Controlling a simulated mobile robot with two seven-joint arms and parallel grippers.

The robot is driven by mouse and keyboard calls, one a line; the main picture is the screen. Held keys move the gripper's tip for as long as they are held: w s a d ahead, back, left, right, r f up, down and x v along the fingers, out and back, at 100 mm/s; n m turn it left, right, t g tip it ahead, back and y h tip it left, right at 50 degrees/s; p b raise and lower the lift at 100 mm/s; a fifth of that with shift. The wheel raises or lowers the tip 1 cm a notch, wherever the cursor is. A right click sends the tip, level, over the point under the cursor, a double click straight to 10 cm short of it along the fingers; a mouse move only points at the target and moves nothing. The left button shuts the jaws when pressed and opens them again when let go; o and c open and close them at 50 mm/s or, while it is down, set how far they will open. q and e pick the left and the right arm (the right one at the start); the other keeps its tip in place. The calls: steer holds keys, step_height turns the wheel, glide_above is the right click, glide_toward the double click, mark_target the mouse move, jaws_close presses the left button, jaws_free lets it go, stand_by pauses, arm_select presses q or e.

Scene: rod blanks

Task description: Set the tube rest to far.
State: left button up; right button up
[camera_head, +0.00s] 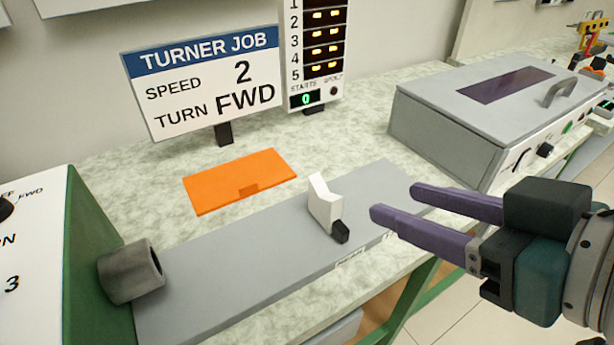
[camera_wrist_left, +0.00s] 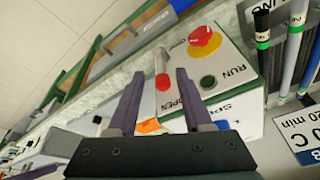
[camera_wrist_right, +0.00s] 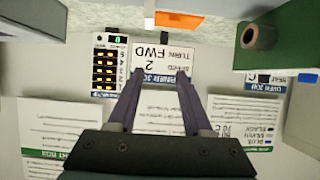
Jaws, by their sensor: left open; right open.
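The tube rest (camera_head: 325,203) is a white notched block with a black tab (camera_head: 340,232) at its front. It stands upright on the grey rail (camera_head: 240,262), right of the grey tube socket (camera_head: 130,271). Small labels sit on the rail's front edge by the tab, too small to read. My right gripper (camera_head: 392,201) is open and empty, just right of the rest and apart from it. It also shows open in the right wrist view (camera_wrist_right: 155,75). My left gripper (camera_wrist_left: 160,78) is open and empty in the left wrist view, over the machine's front panel; the head view does not show it.
An orange plate (camera_head: 240,181) lies behind the rail. The job sign (camera_head: 200,80) and an indicator board (camera_head: 318,50) stand at the back. A grey lidded box (camera_head: 500,105) is at the right. A red and yellow knob (camera_wrist_left: 203,40) is on the left panel.

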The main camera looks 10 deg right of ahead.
mark_target(346, 237)
steer(key=w+f+t+b, duration=0.1)
steer(key=f+b, duration=0.5)
steer(key=b, duration=0.1)
steer(key=w+d+f+t+y+b, duration=0.1)
steer(key=f+t+b, duration=0.1)
steer(key=f+b, duration=0.4)
steer(key=w+f+t+b, duration=0.1)
steer(key=f+b, duration=0.6)
steer(key=b, duration=0.1)
steer(key=shift+w+d+t+y+b, duration=0.15)
steer(key=shift+d+t+y+b, duration=0.15)
steer(key=shift+t+b, duration=0.1)
steer(key=shift+f+b, duration=0.2)
steer(key=shift+b, duration=0.2)
steer(key=shift+w+d, duration=0.1)
steer(key=shift+w, duration=0.25)
steer(key=b+x, duration=0.1)
steer(key=x, duration=0.3)
steer(key=b+x, duration=0.1)
steer(key=x, duration=0.4)
steer(key=shift+w+r, duration=0.15)
steer(key=shift+r, duration=0.1)
steer(key=shift+c, duration=0.3)
steer(key=c, duration=0.6)
jaws_close()
